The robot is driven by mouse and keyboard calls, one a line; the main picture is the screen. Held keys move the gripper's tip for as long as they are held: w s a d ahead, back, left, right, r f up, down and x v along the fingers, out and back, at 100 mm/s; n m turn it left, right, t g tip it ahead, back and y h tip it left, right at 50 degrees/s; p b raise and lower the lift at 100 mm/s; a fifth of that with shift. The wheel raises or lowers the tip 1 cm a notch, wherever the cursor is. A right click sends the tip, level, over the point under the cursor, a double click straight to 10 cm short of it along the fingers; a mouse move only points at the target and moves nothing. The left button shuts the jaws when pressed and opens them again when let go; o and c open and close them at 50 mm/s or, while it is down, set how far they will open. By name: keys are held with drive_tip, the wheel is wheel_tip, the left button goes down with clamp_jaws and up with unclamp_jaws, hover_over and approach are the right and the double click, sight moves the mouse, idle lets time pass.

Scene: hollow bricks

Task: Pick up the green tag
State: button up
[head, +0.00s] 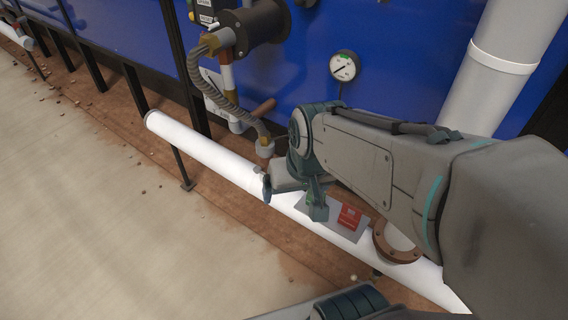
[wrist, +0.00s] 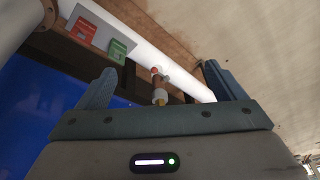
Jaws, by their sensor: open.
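The green tag (wrist: 118,51) lies on a light grey plate (wrist: 103,36) beside a red tag (wrist: 85,30) in the wrist view. In the head view the red tag (head: 349,217) and the plate (head: 327,217) show on the white pipe, but my gripper mostly or wholly hides the green tag. My gripper (head: 293,200) is above the pipe in the head view. In the wrist view my gripper (wrist: 160,82) is open, with nothing held between its fingers. The green tag appears beyond the left finger, apart from it.
The white pipe (head: 203,157) runs low along a blue machine (head: 408,50). A brown flange (head: 397,243) is right of the plate. A hose (head: 232,103) and gauge (head: 345,66) are behind. A small fitting (wrist: 158,92) shows between the fingers. Open floor (head: 80,200) lies left.

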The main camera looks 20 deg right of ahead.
drive_tip(key=w+a+f+m+t+b, duration=0.2)
drive_tip(key=w+f+b, duration=0.2)
drive_tip(key=w+f, duration=0.4)
drive_tip(key=w+a+f+m+t+b, duration=0.2)
drive_tip(key=w+f+b, duration=0.3)
drive_tip(key=f, duration=0.4)
drive_tip(key=w+d+f+m+h+b, duration=0.2)
drive_tip(key=d+f+h+b, duration=0.1)
drive_tip(key=d+f, duration=0.2)
drive_tip(key=w+d+f+m+h+b, duration=0.2)
drive_tip(key=d+f+h+b, duration=0.2)
drive_tip(key=d+f, duration=0.2)
drive_tip(key=w+d+f+m+h+b, duration=0.1)
drive_tip(key=w+d+f+h+b, duration=0.2)
drive_tip(key=d+f, duration=0.3)
wheel_tip(320, 180, down, 3)
drive_tip(key=shift+r+m+t+h, duration=0.1)
drive_tip(key=shift+m+t+h, duration=0.3)
drive_tip(key=shift+h, duration=0.3)
drive_tip(key=shift+b+x, duration=0.95)
drive_tip(key=shift+x, duration=2.15)
drive_tip(key=shift+r, duration=0.2)
drive_tip(key=c, duration=1.2)
drive_tip(key=shift+o, duration=0.2)
